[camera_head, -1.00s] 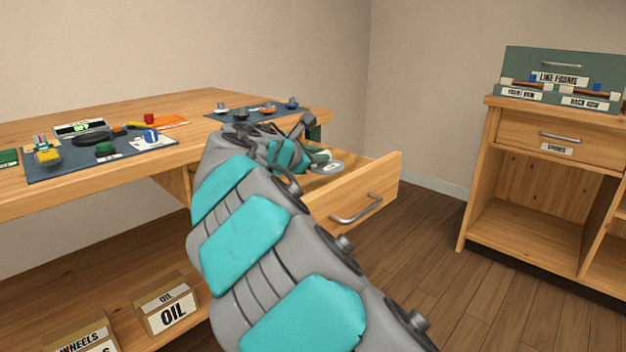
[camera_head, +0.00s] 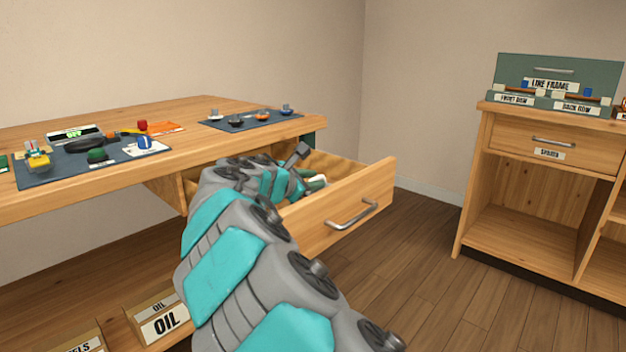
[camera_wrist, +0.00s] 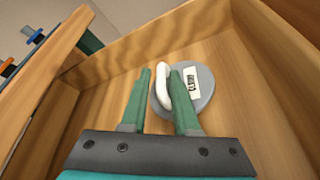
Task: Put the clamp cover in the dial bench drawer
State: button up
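The clamp cover (camera_wrist: 204,103) is a round grey disc with a white handle and a small label. In the wrist view it is inside the open drawer, over the wooden floor. My gripper (camera_wrist: 161,72) has its two green fingers on either side of the white handle, with narrow gaps showing, so it looks slightly open. The right finger hides part of the disc. The dial bench drawer (camera_head: 345,215) is pulled out, and my gripper reaches into it. In the head view my arm and the drawer front hide most of the cover.
The bench top (camera_head: 180,105) holds a dark mat (camera_head: 60,172) with small parts and a second mat (camera_head: 245,122) behind the drawer. Box bins (camera_head: 160,320) stand on the lower shelf. A separate cabinet (camera_head: 545,150) stands at the right. Floor between is clear.

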jog(key=shift+o, duration=0.7)
jog(key=shift+f, duration=0.1)
jog(key=p+v, duration=0.1)
jog(key=v, duration=1.1)
dwell(0.5)
